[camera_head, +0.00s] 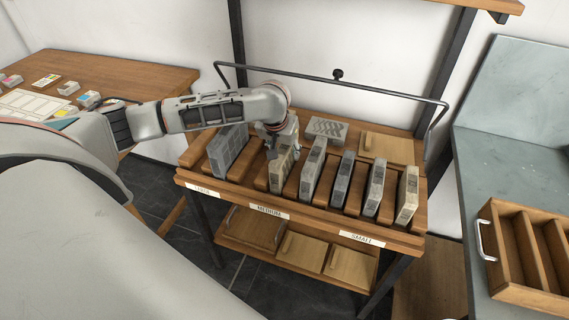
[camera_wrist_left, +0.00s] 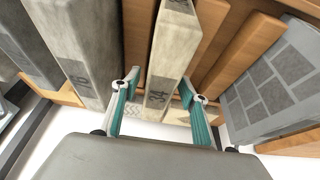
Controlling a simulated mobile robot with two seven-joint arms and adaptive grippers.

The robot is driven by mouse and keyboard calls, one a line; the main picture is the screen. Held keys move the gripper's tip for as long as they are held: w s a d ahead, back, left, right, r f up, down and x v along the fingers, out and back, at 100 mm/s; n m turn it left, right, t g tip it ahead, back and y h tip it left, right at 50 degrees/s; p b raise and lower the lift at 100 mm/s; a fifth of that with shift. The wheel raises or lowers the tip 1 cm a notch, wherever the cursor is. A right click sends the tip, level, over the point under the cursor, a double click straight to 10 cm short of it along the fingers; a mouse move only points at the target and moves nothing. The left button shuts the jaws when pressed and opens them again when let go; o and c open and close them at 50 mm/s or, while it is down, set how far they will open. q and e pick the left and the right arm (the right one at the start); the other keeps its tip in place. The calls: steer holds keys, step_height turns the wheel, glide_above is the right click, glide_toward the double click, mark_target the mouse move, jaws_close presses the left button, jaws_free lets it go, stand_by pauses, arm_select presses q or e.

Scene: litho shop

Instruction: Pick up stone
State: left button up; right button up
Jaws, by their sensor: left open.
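Several upright litho stones stand in slots of a wooden rack (camera_head: 408,240). A beige stone (camera_head: 278,178) by the MEDIUM label stands in its slot, and my left gripper (camera_head: 272,150) is at its top. In the left wrist view this stone (camera_wrist_left: 166,62), marked with what looks like 34, lies between the two open teal-padded fingers of the gripper (camera_wrist_left: 160,88). Gaps show on both sides of it. A grey stone (camera_head: 312,168) stands to its right and a larger patterned stone (camera_head: 228,150) to its left. My right gripper is out of view.
More stones, including a dark one (camera_head: 342,178) and a beige one (camera_head: 407,195), fill the right slots. A dark metal rail (camera_head: 338,85) runs above the rack. A patterned block (camera_head: 327,128) lies behind. A grey counter with a wooden divided tray (camera_head: 515,255) is at right.

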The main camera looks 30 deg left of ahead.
arm_select(q)
steer(key=x, duration=0.2)
steer(key=shift+w+f+b, duration=0.2)
steer(key=shift+f+b, duration=0.1)
steer(key=shift+f, duration=0.1)
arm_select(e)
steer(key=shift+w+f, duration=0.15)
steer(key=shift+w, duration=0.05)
arm_select(q)
steer(key=shift+d+r, duration=0.1)
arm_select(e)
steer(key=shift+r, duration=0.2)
arm_select(q)
steer(key=shift+w+p, duration=0.1)
steer(key=shift+p, duration=0.5)
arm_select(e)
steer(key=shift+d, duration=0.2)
arm_select(q)
steer(key=shift+r+p, duration=0.1)
steer(key=shift+p, duration=0.45)
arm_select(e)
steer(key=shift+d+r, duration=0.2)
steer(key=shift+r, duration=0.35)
arm_select(q)
steer(key=shift+p, duration=1.1)
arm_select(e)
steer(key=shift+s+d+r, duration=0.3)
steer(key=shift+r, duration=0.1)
